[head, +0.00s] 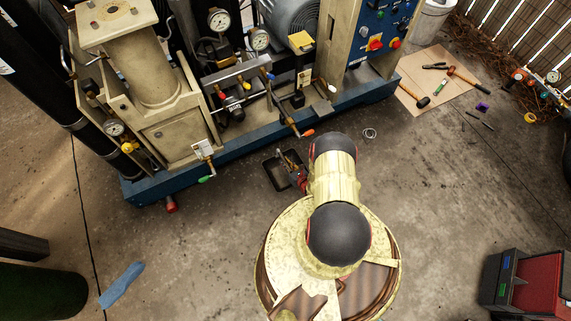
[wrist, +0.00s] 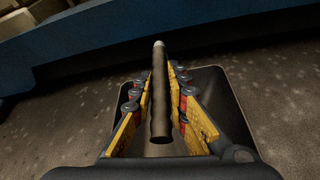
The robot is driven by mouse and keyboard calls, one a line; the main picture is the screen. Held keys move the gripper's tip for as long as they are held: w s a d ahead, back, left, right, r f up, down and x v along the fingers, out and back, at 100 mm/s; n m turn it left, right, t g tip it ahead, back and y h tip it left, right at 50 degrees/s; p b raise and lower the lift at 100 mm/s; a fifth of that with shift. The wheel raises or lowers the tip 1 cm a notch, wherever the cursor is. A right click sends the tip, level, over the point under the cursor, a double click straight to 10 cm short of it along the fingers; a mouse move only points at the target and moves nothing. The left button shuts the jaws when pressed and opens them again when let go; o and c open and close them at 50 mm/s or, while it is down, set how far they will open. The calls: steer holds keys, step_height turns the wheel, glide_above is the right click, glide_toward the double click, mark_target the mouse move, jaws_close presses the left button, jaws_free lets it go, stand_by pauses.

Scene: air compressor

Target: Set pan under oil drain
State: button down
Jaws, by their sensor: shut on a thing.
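The black pan (head: 269,174) lies on the concrete floor in front of the compressor's blue base. In the wrist view its dark rim (wrist: 232,108) surrounds my fingers. My gripper (head: 291,163) reaches down over the pan; in the wrist view its yellow-padded fingers (wrist: 160,82) are closed on a dark bar-like part of the pan (wrist: 160,100). Whether the pan touches the floor everywhere is unclear. Valves with a red handle (head: 306,133) and a green handle (head: 206,179) stick out over the base edge. I cannot tell which is the oil drain.
The compressor's blue base (head: 240,140) runs along the floor just beyond the pan. A cardboard sheet (head: 440,72) with tools lies at upper right. A red and black box (head: 525,283) stands at lower right, a blue cloth (head: 122,284) at lower left. Floor around the pan is mostly clear.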

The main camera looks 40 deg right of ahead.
steer(key=shift+r, duration=0.1)
steer(key=c, duration=1.7)
jaws_free()
steer(key=shift+c, duration=0.2)
